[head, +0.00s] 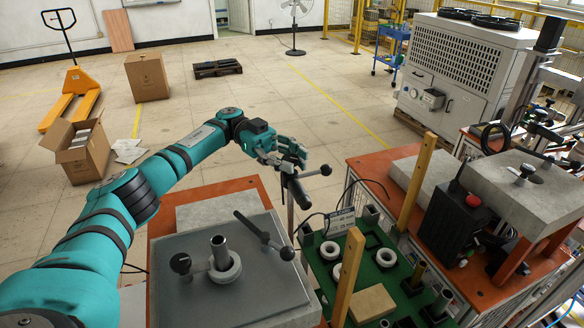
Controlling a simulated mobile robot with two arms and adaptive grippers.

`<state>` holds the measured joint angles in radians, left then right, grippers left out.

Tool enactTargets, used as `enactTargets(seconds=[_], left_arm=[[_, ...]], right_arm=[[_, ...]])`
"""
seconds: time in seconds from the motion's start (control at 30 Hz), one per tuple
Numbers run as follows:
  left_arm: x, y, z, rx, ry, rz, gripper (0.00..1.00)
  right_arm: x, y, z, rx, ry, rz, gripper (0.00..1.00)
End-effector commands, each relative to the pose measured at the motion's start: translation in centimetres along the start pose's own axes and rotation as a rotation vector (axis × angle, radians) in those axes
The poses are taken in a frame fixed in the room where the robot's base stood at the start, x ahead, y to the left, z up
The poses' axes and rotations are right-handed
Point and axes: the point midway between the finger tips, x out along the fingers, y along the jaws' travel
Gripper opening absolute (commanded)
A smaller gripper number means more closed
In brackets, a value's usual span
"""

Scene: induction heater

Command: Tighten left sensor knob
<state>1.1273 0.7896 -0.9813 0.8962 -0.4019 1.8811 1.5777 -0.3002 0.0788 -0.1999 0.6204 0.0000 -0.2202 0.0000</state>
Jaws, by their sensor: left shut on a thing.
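My left arm reaches in from the left, and its teal gripper (287,160) is at the top of a thin upright sensor stand behind the grey plate. The gripper is shut on the knob at the top of the stand; its fingers hide most of that knob. A black sensor handle (299,192) hangs tilted just below the fingers. A short rod with a black ball end (326,170) sticks out to the right, clear of the fingers. A second black bar (252,228) with a ball end lies angled over the grey plate. My right gripper is not in view.
The grey heater plate (200,310) carries a metal post in a white ring (225,268) and a black knob (180,263). To the right are a green parts tray (325,268), wooden posts (417,180) and a black control box (450,225).

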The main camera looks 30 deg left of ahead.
Motion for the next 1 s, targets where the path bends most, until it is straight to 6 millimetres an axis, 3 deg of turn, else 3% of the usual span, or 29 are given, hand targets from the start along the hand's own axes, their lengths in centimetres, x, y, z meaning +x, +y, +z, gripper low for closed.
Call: enactTargets(seconds=[0.5, 0.53, 0.7, 1.0], left_arm=[[-0.21, -0.04, -0.37, 0.005, 0.004, 0.014, 0.0], [-0.21, -0.04, -0.37, 0.005, 0.004, 0.014, 0.3], [-0.15, -0.03, -0.27, 0.004, 0.003, 0.016, 0.52], [-0.05, -0.02, -0.27, 0.003, 0.002, 0.018, 0.55]], right_arm=[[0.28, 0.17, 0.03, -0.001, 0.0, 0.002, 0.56], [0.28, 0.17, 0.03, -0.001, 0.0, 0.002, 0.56], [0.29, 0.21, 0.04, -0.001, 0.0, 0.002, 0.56], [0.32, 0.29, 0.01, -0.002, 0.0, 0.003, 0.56]])
